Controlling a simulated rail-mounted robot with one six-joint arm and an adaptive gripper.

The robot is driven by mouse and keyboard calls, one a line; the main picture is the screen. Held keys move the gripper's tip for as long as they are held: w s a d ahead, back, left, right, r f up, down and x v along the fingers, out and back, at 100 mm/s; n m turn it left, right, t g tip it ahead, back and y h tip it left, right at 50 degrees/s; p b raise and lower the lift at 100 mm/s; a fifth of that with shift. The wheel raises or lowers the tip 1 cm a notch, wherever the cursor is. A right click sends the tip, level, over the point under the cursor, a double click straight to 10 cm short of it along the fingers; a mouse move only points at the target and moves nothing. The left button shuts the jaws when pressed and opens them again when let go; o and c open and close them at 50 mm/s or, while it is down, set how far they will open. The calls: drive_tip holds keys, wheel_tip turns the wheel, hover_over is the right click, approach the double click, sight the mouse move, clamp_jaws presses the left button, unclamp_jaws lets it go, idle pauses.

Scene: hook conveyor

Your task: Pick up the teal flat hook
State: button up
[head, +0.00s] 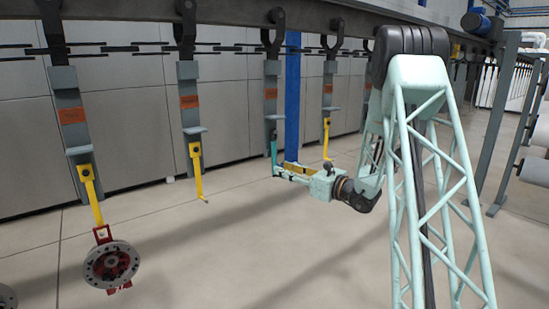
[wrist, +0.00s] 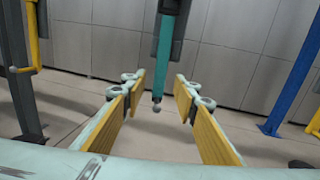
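The teal flat hook (head: 274,150) hangs upright from the third hanger from the left in the head view. In the wrist view the teal flat hook (wrist: 167,50) comes down from the top centre, with a grey rounded tip at its lower end. My gripper (head: 283,171) is at the hook's lower end in the head view, which partly hides that end. In the wrist view my gripper (wrist: 160,88) is open, with yellow pads left and right of the hook's tip and a gap on each side. How deep the hook sits between the fingers is unclear.
Yellow hooks (head: 196,172) hang from neighbouring hangers, one (head: 326,140) just right of my gripper. A red-and-grey wheel part (head: 111,265) hangs at the left. A blue post (head: 292,95) stands behind the hook. The floor below is clear.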

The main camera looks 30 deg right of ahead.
drive_tip(key=shift+w+a, duration=0.1)
drive_tip(key=shift+w, duration=0.15)
drive_tip(key=shift+b+x, duration=0.3)
drive_tip(key=shift+x, duration=2.15)
clamp_jaws()
